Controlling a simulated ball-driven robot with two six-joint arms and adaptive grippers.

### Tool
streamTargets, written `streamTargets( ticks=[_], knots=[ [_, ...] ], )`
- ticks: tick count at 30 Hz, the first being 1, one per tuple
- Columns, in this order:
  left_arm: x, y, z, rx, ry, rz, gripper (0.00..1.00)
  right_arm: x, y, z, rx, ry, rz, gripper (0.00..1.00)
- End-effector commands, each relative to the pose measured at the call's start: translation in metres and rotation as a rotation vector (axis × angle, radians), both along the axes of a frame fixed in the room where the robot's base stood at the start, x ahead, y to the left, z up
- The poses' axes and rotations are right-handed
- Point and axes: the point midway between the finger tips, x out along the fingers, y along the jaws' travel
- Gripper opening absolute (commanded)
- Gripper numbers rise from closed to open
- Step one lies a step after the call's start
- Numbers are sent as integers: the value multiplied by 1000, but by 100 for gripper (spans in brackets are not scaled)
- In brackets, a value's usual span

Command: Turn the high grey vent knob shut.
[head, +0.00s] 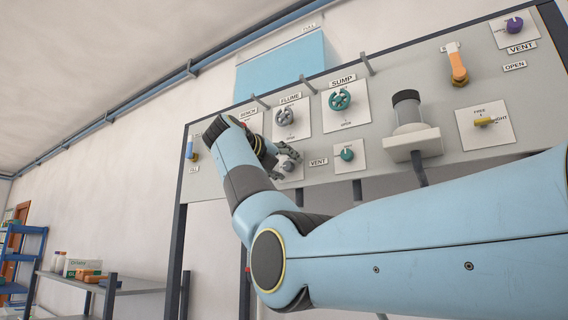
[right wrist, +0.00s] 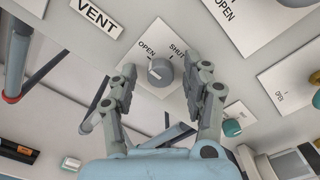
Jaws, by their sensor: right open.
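The grey vent knob (right wrist: 160,72) is on a white plate marked OPEN and SHUT in the right wrist view. A pale mark shows on its face; I cannot tell exactly which label it points to. In the head view the grey knob (head: 288,166) is partly hidden by my right gripper (head: 282,158). My right gripper (right wrist: 160,78) is open, with one finger on each side of the knob. A gap shows at the left finger; the right finger is close to the knob, and I cannot tell whether it touches. My left gripper is not in view.
A teal vent knob (head: 347,154) is to the right. Above are a grey handwheel (head: 285,117) and a teal handwheel (head: 340,99). A purple knob (head: 514,24), an orange lever (head: 458,66) and a black-topped cylinder (head: 407,108) are further right on the board.

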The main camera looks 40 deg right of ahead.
Motion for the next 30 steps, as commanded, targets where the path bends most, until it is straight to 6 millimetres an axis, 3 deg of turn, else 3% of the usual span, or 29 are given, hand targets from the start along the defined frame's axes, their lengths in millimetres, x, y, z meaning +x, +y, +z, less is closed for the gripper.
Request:
streamTargets(
  ticks=[3, 15, 30],
  knots=[
    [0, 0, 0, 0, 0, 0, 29, 0, 0, 0, 0, 0, 0, 49],
    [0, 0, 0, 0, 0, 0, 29, 0, 0, 0, 0, 0, 0, 0],
    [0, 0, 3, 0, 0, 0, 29, 0, 1, 0, 50, -121, 0, 0]
  ],
)
